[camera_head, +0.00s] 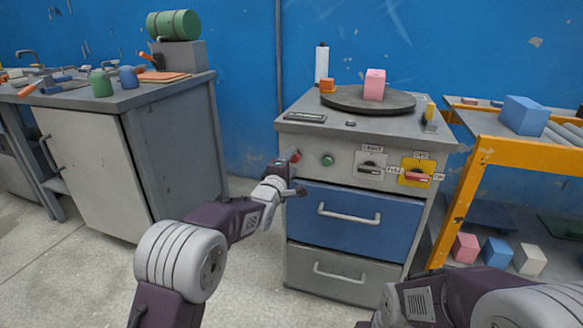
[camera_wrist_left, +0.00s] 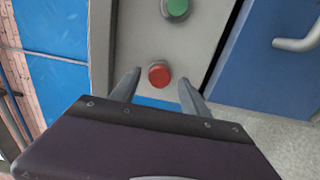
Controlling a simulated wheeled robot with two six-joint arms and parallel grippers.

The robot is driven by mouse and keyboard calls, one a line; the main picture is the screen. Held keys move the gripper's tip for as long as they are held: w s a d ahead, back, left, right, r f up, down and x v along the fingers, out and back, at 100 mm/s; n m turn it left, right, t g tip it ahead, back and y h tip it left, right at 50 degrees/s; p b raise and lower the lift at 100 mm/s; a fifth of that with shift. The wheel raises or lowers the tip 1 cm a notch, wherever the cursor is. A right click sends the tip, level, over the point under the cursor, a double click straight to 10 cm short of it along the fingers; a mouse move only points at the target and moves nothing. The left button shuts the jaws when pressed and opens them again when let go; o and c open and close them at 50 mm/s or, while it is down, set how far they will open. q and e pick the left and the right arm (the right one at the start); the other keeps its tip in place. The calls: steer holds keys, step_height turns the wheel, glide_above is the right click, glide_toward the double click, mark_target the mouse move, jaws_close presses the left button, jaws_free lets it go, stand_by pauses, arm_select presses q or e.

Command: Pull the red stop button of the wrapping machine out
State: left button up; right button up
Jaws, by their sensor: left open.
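The wrapping machine (camera_head: 335,145) is a grey cabinet with a round dark turntable on top and a front control panel. Its red stop button (camera_head: 295,156) is at the left end of the panel, partly hidden by my left gripper (camera_head: 292,177). In the left wrist view the red button (camera_wrist_left: 159,74) lies between the two spread fingertips of my left gripper (camera_wrist_left: 158,82), with gaps on both sides. The left gripper is open and holds nothing. My right arm shows at the lower right of the head view; its gripper is out of view.
A green button (camera_head: 327,160) is right of the red one, then a black switch (camera_head: 371,168) and a yellow-backed red switch (camera_head: 415,172). A blue drawer (camera_head: 355,215) with a protruding handle is below. A yellow-framed roller table (camera_head: 485,150) stands at right.

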arm_select(q)
steer(key=shift+w+d, duration=0.1)
steer(key=shift+w, duration=0.25)
jaws_close()
stand_by(1.2)
